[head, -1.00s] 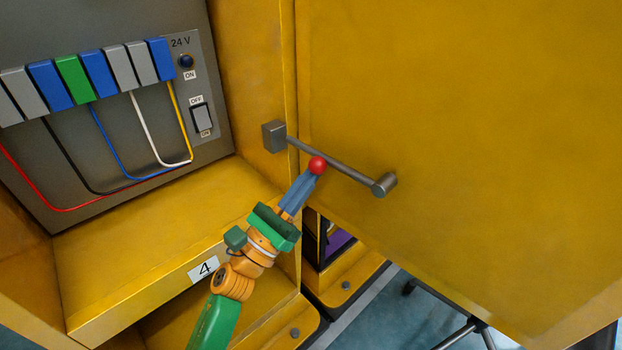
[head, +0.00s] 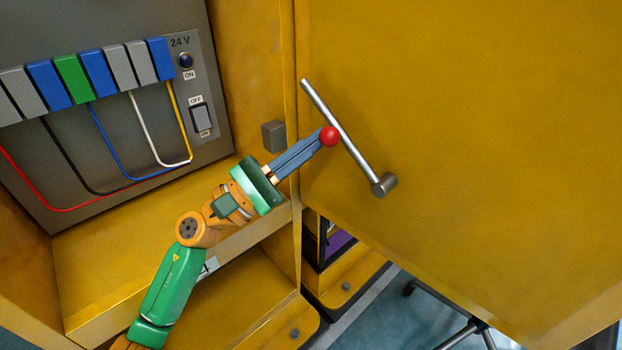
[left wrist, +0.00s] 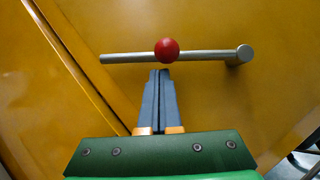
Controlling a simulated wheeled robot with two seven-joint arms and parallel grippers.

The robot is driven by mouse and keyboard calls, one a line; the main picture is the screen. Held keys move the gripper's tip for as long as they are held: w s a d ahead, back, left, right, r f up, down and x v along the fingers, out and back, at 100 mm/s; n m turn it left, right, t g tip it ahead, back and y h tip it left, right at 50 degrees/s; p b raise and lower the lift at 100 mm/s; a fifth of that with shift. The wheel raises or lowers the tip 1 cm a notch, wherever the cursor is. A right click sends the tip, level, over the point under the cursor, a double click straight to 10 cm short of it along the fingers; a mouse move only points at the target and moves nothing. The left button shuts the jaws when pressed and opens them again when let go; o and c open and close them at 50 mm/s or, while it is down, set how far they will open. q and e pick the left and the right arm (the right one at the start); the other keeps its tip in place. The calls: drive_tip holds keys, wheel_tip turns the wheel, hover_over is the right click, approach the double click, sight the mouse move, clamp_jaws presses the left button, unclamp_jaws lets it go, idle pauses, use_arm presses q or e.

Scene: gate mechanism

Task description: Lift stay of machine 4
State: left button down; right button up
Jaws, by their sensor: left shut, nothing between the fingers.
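The stay is a grey metal rod (head: 353,147) with a red ball (head: 330,136) on it, hinged at a round pivot (head: 384,185) on the yellow door. In the head view it slants up and left from the pivot, its free end clear of the grey catch block (head: 273,136) on the cabinet frame. My left gripper (head: 321,137) is shut and empty, its blue fingertips at the red ball. In the left wrist view the ball (left wrist: 167,49) is just beyond the closed fingertips (left wrist: 159,72); whether they touch I cannot tell. My right gripper is out of view.
The open yellow door (head: 470,130) fills the right side. On the left, the cabinet of machine 4 holds a grey panel (head: 120,130) with coloured modules, wires and a switch (head: 202,117). Stool legs (head: 465,325) stand on the floor below the door.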

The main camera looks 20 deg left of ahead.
use_arm(q)
drive_tip(key=shift+d+r+m+g, duration=0.2)
drive_tip(key=shift+r+m+g, duration=0.25)
drive_tip(key=shift+m, duration=0.25)
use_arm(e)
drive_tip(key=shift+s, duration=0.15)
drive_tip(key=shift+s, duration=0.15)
use_arm(q)
drive_tip(key=b+v, duration=0.3)
drive_tip(key=v, duration=0.4)
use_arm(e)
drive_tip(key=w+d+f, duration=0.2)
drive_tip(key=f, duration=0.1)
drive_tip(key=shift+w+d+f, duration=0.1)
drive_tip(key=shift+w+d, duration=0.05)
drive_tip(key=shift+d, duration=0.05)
use_arm(q)
drive_tip(key=shift+f, duration=0.15)
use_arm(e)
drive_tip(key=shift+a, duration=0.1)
